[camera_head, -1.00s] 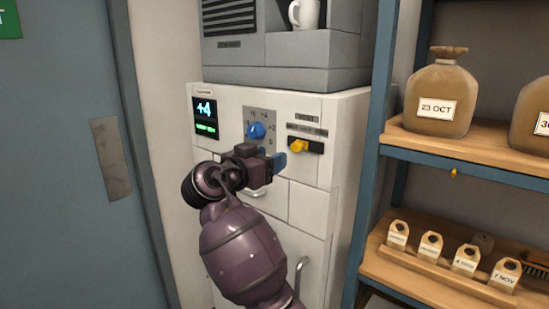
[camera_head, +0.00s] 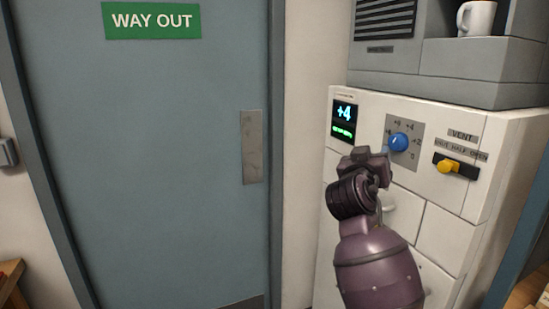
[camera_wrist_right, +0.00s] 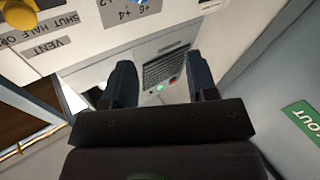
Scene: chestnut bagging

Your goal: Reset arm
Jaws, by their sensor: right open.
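My right gripper (camera_head: 364,163) is in front of the white cabinet (camera_head: 475,125), just below and left of its blue dial (camera_head: 398,142). In the head view its fingers are mostly hidden behind its own body. In the right wrist view the right gripper (camera_wrist_right: 161,78) has its two dark fingers well apart, with nothing between them. The display (camera_head: 344,120) on the cabinet reads +4. A yellow vent lever (camera_head: 448,167) sits right of the dial and also shows in the right wrist view (camera_wrist_right: 18,14). My left gripper is not in view.
A blue-grey door (camera_head: 170,150) with a green WAY OUT sign (camera_head: 151,21) stands left of the cabinet. A grey machine (camera_head: 440,62) with a white mug (camera_head: 476,18) rests on top of the cabinet. The space before the door looks clear.

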